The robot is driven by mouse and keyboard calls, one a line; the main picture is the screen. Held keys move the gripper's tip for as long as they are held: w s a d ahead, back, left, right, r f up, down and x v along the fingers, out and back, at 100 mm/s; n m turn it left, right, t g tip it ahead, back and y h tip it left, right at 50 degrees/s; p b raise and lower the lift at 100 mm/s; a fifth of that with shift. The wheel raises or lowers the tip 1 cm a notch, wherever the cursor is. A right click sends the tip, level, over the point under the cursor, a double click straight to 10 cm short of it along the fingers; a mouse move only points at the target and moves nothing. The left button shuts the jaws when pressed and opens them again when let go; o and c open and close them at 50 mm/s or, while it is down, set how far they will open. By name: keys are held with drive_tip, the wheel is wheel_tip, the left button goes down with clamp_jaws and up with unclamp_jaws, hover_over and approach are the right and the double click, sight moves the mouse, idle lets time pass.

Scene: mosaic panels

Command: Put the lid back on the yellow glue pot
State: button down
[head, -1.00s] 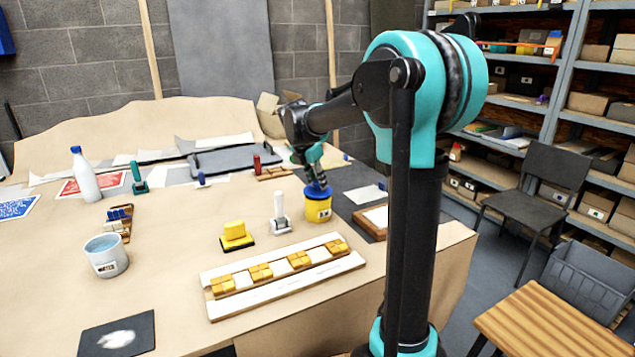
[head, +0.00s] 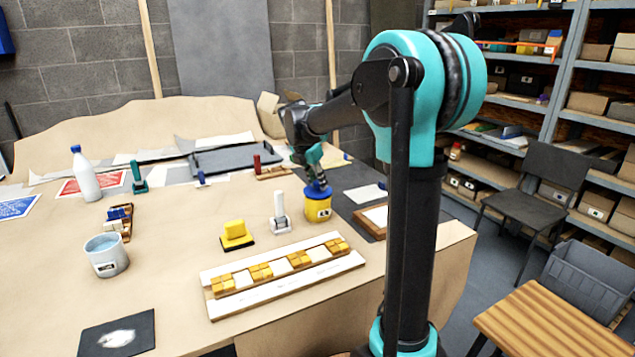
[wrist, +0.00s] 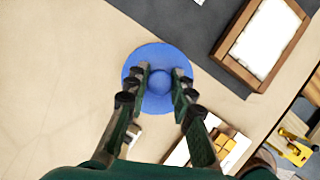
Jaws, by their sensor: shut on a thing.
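The yellow glue pot (head: 317,210) stands upright on the table, with a dark label on its side. The blue lid (head: 318,189) is at the top of the pot, directly over its mouth; whether it is fully seated I cannot tell. In the wrist view the round lid (wrist: 135,68) with its central knob fills the space between the fingers and hides the pot beneath it. My gripper (wrist: 160,80) is shut on the lid's knob. In the head view my gripper (head: 316,178) points down above the pot.
A white-handled tool (head: 280,212) and a yellow block (head: 236,235) stand left of the pot. The mosaic strip in its tray (head: 330,270) lies in front. A wood-framed panel (head: 372,220) lies to the right. A white bottle (head: 85,178) and cup (head: 106,256) are farther left.

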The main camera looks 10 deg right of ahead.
idle(0.4)
drive_tip(key=c, duration=1.2)
unclamp_jaws()
drive_tip(key=shift+o, duration=0.2)
drive_tip(key=o, duration=0.4)
drive_tip(key=shift+r, duration=0.1)
drive_tip(key=shift+r, duration=3.4)
clamp_jaws()
